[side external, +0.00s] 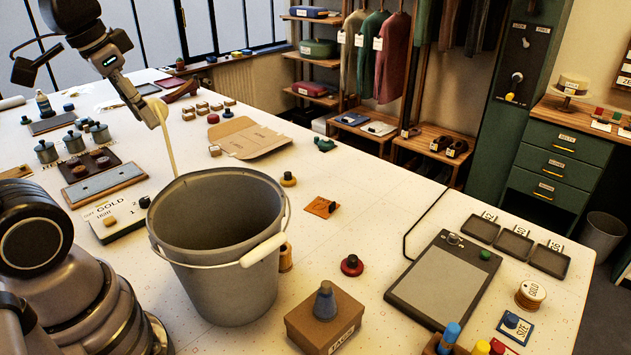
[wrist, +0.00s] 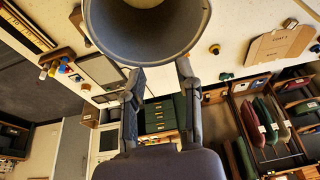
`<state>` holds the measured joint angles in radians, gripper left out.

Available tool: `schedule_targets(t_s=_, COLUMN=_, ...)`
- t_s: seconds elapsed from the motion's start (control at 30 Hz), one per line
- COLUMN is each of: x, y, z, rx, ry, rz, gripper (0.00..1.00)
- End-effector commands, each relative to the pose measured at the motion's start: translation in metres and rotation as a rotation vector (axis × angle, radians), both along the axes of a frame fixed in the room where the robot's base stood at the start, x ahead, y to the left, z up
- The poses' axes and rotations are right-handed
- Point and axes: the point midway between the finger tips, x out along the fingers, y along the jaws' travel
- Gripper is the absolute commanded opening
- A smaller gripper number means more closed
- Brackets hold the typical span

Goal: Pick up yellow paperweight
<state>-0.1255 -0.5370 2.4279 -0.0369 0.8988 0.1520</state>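The yellow paperweight (side external: 288,180) looks like a small mustard-coloured knobbed piece standing on the white table, behind and right of the grey bucket in the side view. In the wrist view it seems to be the small yellowish knob (wrist: 215,49) right of the bucket. My gripper (side external: 152,114) is high above the table at the upper left, well away from it. In the wrist view my gripper's fingers (wrist: 159,73) are spread apart with nothing visible between them. A pale rod (side external: 168,145) shows just below my gripper; I cannot tell whether they touch.
The large grey bucket (side external: 217,245) with a white-gripped handle stands in the foreground. A green knob (side external: 323,144), an orange tile (side external: 322,207) and a red knob (side external: 352,265) are near the paperweight. A tan folder (side external: 250,141) lies behind.

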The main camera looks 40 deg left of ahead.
Motion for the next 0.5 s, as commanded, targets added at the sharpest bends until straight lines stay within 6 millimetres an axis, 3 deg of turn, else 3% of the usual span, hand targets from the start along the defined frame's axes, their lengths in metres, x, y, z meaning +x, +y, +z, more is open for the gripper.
schedule_targets(t_s=0.17, x=-0.028, y=-0.016, z=0.009, rx=-0.011, ry=-0.116, rz=-0.002, gripper=0.33)
schedule_targets(t_s=0.2, x=-0.031, y=-0.017, z=0.010, rx=-0.015, ry=-0.127, rz=0.001, gripper=0.38)
schedule_targets(t_s=0.37, x=-0.034, y=-0.018, z=0.010, rx=-0.019, ry=-0.140, rz=0.005, gripper=0.58)
schedule_targets(t_s=0.5, x=-0.034, y=-0.018, z=0.010, rx=-0.018, ry=-0.139, rz=0.005, gripper=0.58)
